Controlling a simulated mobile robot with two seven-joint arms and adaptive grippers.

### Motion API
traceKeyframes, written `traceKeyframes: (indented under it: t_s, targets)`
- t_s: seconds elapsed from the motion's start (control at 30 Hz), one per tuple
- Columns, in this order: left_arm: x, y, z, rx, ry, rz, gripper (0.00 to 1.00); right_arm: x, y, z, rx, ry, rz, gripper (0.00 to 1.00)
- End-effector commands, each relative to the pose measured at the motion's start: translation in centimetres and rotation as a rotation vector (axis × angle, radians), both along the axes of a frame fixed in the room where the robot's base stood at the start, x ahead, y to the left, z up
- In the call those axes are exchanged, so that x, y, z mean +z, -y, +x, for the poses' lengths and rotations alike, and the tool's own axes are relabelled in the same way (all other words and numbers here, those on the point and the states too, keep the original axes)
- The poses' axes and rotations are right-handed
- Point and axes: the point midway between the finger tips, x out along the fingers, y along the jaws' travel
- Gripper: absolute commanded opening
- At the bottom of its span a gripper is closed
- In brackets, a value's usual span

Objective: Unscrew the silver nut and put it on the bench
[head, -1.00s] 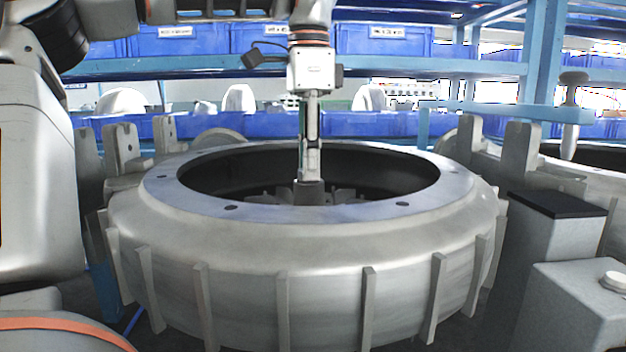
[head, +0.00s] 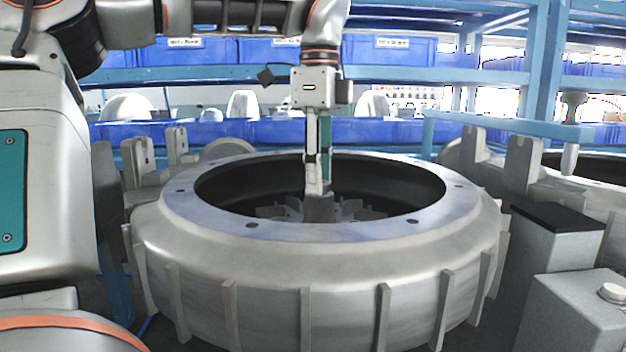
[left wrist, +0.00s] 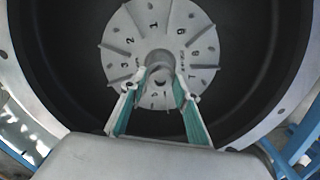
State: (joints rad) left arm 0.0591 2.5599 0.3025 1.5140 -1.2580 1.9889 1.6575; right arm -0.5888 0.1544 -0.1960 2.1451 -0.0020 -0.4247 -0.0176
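The silver nut (left wrist: 160,70) appears as a small round metal piece at the middle of the numbered impeller in the left wrist view. My left gripper (head: 318,190) points straight down into the ring-shaped blower casing, its tips just above the grey hub (head: 319,209). In the left wrist view the two teal-padded fingers of the left gripper (left wrist: 161,82) stand on either side of the nut. Whether they press on it is unclear. In the head view the fingers hide the nut. My right gripper is not in view.
The blower casing (head: 310,258) is wide, with a raised rim around the gripper. Metal blocks (head: 555,245) stand at the right, one with a black top. Blue shelves with bins (head: 390,50) fill the back. Another casing (head: 592,168) stands at the far right.

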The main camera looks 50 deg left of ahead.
Motion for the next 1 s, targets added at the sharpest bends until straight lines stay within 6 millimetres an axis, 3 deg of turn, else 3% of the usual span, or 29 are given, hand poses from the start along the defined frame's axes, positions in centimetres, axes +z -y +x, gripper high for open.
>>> traceKeyframes:
  t_s: [0.47,0.83,1.0]
  targets:
    - [0.5,0.0,-0.2,-0.663,0.004,0.003,0.3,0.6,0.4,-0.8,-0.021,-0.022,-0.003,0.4]
    - [0.5,0.0,-0.2,-1.189,0.002,0.003,0.3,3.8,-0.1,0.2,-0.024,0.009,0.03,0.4]
    - [0.6,0.0,-0.2,-1.437,0.002,0.003,0.3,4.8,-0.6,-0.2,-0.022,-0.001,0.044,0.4]
